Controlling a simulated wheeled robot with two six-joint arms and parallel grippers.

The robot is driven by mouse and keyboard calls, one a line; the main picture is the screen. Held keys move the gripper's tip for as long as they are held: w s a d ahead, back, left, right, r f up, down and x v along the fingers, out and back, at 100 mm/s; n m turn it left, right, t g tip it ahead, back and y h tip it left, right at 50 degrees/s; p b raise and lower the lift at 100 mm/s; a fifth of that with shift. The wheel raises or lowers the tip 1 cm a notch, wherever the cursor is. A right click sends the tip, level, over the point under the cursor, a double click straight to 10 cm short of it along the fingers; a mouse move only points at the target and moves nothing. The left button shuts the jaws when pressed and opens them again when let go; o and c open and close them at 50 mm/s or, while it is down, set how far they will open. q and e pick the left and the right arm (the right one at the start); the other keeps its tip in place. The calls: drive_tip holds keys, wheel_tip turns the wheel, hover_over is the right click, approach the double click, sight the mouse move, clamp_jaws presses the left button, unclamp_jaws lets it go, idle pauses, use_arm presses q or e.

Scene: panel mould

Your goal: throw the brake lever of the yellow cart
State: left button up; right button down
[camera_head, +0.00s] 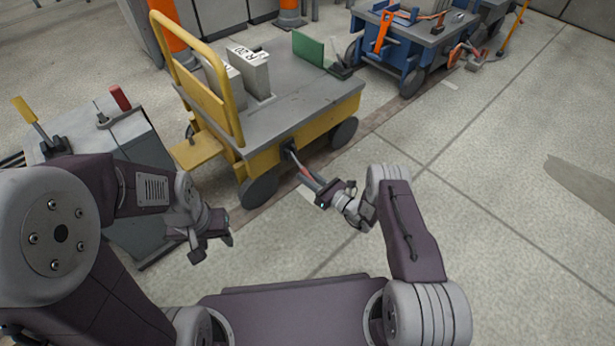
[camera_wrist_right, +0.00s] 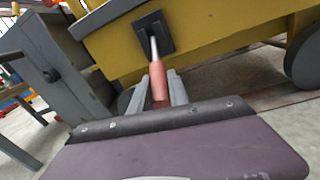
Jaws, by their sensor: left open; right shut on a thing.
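The yellow cart (camera_head: 309,131) stands in the middle of the head view with its grey deck and yellow push handle. Its brake lever (camera_head: 304,173) sticks out from a dark plate on the near side, with a metal rod and a red grip. In the right wrist view the lever's red grip (camera_wrist_right: 158,82) lies between the two grey fingers of my right gripper (camera_wrist_right: 158,92). My right gripper (camera_head: 322,187) is shut on that grip in the head view too. My left gripper (camera_head: 217,238) is open and empty, left of the lever and away from the cart.
A grey cabinet (camera_head: 146,140) with a yellow-handled lever and a red-handled lever stands at left. Two grey blocks (camera_head: 254,72) and a green piece (camera_head: 308,48) are on the cart deck. A blue cart (camera_head: 402,44) with tools stands behind. The floor at right is clear.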

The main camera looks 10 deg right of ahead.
sight(300, 167)
idle(0.8)
drive_tip(key=r+g+h+p, duration=0.1)
drive_tip(key=p, duration=0.3)
drive_tip(key=s+r+g+h+p, duration=0.1)
drive_tip(key=r+g+p, duration=0.1)
drive_tip(key=p, duration=0.3)
drive_tip(key=r+g+h+p, duration=0.1)
drive_tip(key=r+p, duration=0.1)
drive_tip(key=p, duration=0.3)
drive_tip(key=shift+s+d+r+h, duration=0.15)
drive_tip(key=shift+d+r+h, duration=0.15)
drive_tip(key=shift+d, duration=0.1)
drive_tip(key=shift+r+m+g+h+p, duration=0.35)
drive_tip(key=shift+g+p, duration=0.35)
drive_tip(key=shift+p, duration=0.4)
drive_tip(key=shift+f, duration=0.15)
drive_tip(key=c, duration=1.3)
unclamp_jaws()
drive_tip(key=shift+o, duration=0.2)
